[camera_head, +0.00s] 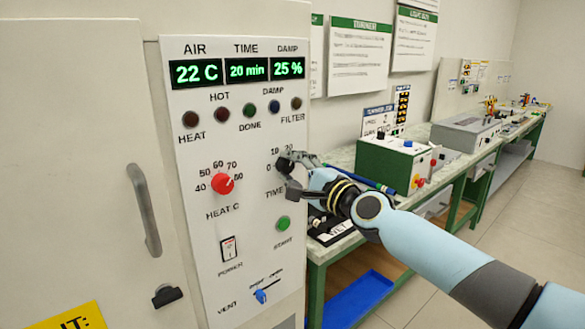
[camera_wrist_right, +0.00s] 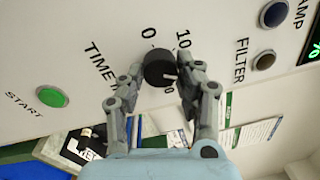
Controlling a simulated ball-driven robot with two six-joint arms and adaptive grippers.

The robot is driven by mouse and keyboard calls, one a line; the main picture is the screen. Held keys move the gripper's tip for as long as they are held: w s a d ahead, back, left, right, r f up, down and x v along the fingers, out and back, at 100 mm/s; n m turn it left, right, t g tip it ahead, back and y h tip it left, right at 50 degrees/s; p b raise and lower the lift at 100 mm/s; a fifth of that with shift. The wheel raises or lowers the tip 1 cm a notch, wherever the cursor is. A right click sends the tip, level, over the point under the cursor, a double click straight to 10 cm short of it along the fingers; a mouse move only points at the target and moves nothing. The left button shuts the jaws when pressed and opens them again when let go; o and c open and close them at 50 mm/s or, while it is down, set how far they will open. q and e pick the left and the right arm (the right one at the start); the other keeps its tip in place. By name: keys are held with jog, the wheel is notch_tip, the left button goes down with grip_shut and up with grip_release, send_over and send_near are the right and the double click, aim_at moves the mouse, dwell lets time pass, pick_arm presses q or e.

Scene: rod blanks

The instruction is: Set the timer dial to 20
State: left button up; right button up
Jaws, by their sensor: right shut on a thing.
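The black timer dial (camera_head: 283,165) is on the white control panel, with the marks 0 and 10 readable beside it; a further mark is partly hidden. My right gripper (camera_head: 291,173) reaches the dial from the right. In the right wrist view its fingers are shut around the black knob (camera_wrist_right: 158,69), one on each side. A white pointer line shows on the knob, towards the partly hidden numbers. The time display (camera_head: 247,70) reads 20 min. My left gripper is not in view.
The red heat knob (camera_head: 222,184) is left of the timer dial, and the green start button (camera_head: 283,223) is below it. Indicator lamps (camera_head: 249,110) sit above. A bench (camera_head: 372,262) with a green box (camera_head: 392,163) stands to the right.

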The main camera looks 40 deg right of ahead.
dwell(0.3)
jog(key=o, duration=1.2)
jog(key=shift+c, duration=0.2)
jog(key=s, duration=0.7)
jog(key=shift+s+d+f, duration=0.2)
jog(key=shift+s+f, duration=0.05)
